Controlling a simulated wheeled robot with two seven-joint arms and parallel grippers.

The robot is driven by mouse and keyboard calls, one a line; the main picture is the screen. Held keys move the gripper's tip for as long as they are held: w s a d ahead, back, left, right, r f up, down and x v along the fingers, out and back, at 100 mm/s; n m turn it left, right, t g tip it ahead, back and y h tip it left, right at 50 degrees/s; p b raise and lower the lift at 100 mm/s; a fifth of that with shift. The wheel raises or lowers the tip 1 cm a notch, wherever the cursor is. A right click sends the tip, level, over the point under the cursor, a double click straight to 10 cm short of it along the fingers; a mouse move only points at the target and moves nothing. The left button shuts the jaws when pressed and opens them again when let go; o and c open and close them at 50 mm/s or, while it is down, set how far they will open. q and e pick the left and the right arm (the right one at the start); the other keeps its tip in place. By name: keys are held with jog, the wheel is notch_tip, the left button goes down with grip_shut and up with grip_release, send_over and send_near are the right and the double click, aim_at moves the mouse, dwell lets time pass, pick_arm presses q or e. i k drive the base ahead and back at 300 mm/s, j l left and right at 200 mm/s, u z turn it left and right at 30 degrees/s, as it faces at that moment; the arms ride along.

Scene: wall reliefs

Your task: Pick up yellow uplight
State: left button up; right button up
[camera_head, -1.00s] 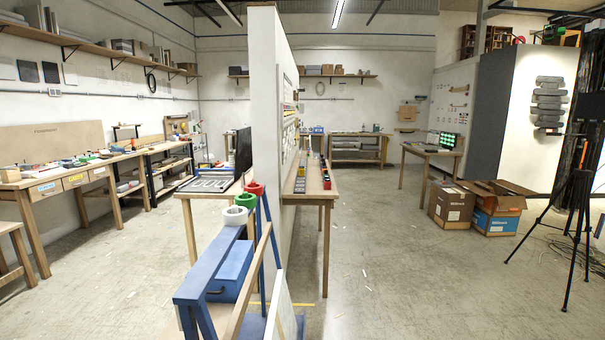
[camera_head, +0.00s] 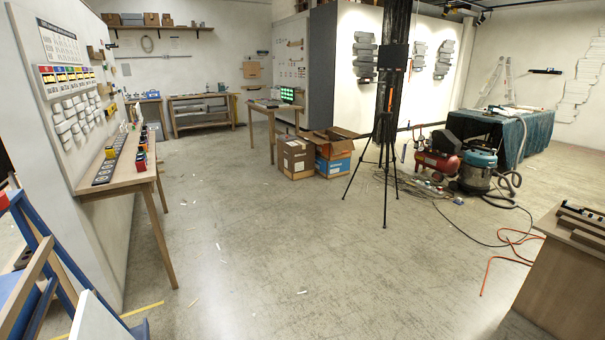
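Neither of my grippers is in view. A narrow wooden table (camera_head: 150,178) stands at the left along a white partition wall. On it are a row of dark panels with pale round marks (camera_head: 105,171) and several small coloured blocks (camera_head: 142,161), red and dark, with touches of yellow. They are too small to tell whether one of them is the yellow uplight. A row of coloured tiles (camera_head: 66,74), yellow among them, hangs on the partition above the table.
A blue frame (camera_head: 62,256) with boards stands close at lower left. Cardboard boxes (camera_head: 297,158), a black tripod (camera_head: 385,165), a red compressor (camera_head: 438,158) and a vacuum (camera_head: 478,170) stand further back. Orange and dark cables lie at right, near a wooden desk (camera_head: 565,280).

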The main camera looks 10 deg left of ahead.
aim_at(110, 151)
jog(key=i+u, duration=0.3)
jog(key=i, duration=0.25)
jog(key=i+l+u, duration=0.15)
jog(key=i+u, duration=0.15)
jog(key=i, duration=0.25)
jog(key=i+l+u, duration=0.25)
jog(key=i, duration=0.25)
jog(key=i+j+u, duration=0.1)
jog(key=i, duration=1.1)
jog(key=i+j+u, duration=0.15)
jog(key=i, duration=1)
jog(key=i+u, duration=0.15)
jog(key=i, duration=0.25)
jog(key=i+l+u, duration=0.15)
jog(key=i, duration=0.3)
jog(key=i+l+u, duration=0.15)
jog(key=i, duration=0.25)
